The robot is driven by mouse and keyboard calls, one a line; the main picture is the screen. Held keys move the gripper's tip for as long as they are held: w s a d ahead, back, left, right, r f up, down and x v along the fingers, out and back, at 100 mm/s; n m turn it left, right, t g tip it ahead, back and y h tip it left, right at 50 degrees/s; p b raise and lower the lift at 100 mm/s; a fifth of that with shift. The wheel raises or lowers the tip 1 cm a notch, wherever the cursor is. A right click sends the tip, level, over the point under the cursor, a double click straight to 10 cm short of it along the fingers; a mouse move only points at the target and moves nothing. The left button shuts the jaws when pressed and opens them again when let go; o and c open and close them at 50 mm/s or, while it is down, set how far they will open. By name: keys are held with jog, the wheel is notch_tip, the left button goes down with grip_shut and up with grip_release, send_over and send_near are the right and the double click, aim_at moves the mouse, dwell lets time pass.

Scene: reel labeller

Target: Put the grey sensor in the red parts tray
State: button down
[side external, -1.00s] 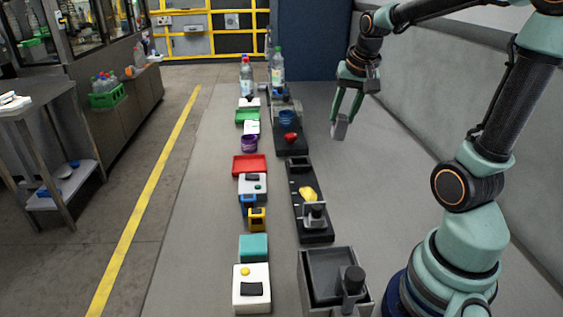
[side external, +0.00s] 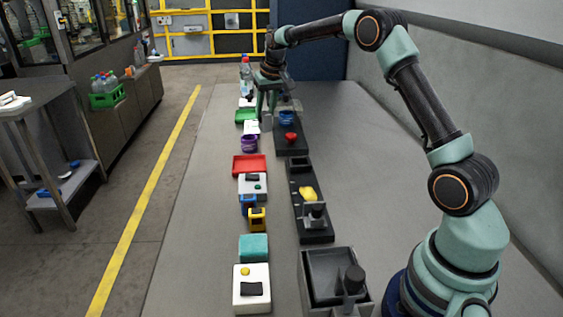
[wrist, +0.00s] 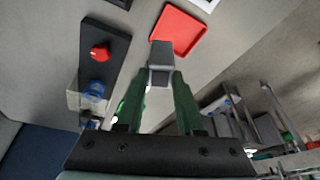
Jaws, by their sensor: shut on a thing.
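The grey sensor (wrist: 160,54) is a small grey block held between the fingertips of my gripper (wrist: 160,79), which is shut on it. In the side external view my gripper (side external: 267,108) hangs over the far part of the bench, near the bottles, and the sensor is hard to make out there. The red parts tray (side external: 249,166) lies flat on the bench, nearer the camera than my gripper. It looks empty. In the wrist view the tray (wrist: 180,29) appears just beyond the sensor, which overlaps its lower edge in the picture without visible contact.
A purple ring-like part (side external: 249,144) and a green tray (side external: 246,116) are near my gripper. A black fixture with a red part (side external: 291,137) and a blue part (side external: 286,118) stands to the right. A clear bottle (side external: 246,75) stands behind.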

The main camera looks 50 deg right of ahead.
jog(key=shift+n, duration=0.9)
jog(key=shift+w+a+f, duration=0.45)
jog(key=shift+w+f, duration=0.45)
jog(key=shift+f, duration=1.4)
jog(key=shift+w+a+f, duration=0.45)
jog(key=shift+w+f, duration=0.4)
jog(key=shift+f, duration=1.4)
jog(key=shift+w+a+f, duration=0.45)
jog(key=shift+w+f, duration=0.45)
jog(key=shift+f, duration=1.4)
jog(key=shift+f, duration=0.15)
jog(key=c, duration=0.5)
grip_release()
jog(key=shift+c, duration=0.2)
